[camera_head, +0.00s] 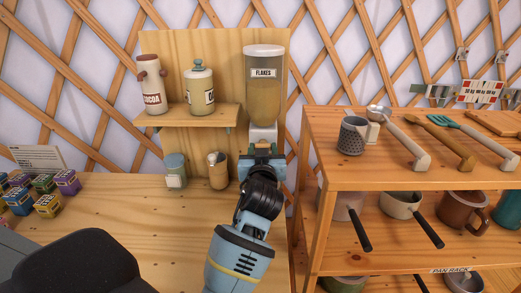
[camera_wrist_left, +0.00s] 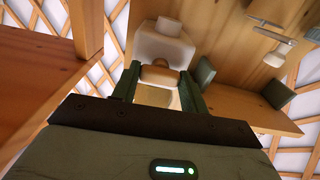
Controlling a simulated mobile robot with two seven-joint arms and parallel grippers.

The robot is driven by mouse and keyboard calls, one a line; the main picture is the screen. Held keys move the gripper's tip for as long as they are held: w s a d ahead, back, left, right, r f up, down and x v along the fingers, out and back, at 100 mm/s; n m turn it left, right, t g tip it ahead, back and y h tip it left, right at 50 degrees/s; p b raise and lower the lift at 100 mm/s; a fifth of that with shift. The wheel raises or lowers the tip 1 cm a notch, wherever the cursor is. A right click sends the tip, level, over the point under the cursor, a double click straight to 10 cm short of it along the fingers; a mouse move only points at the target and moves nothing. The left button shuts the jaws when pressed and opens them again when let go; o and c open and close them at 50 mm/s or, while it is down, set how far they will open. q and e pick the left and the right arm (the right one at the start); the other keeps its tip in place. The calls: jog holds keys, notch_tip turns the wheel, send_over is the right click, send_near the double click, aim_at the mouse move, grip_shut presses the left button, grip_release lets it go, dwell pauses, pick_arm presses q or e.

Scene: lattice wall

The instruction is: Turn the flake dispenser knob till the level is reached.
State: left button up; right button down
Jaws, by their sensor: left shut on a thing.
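The flake dispenser (camera_head: 265,95) is a clear upright container of tan flakes with a white lid and a "FLAKES" label, set against the wooden back panel. Its white lower part (camera_head: 263,132) also shows in the left wrist view (camera_wrist_left: 165,45). My left gripper (camera_head: 262,156) is just below that part in the head view. In the left wrist view its two green fingers (camera_wrist_left: 158,75) are shut on the brownish knob (camera_wrist_left: 157,74), one on each side. In the head view my gripper hides the knob and whatever is under the outlet. My right gripper is not in view.
A small shelf (camera_head: 190,115) left of the dispenser holds a cocoa canister (camera_head: 151,85) and a lidded jar (camera_head: 199,88). A rack (camera_head: 330,175) with utensils and pots is close on the right.

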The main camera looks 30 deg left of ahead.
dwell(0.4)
pick_arm(q)
jog(key=o, duration=1)
jog(key=shift+s, duration=0.1)
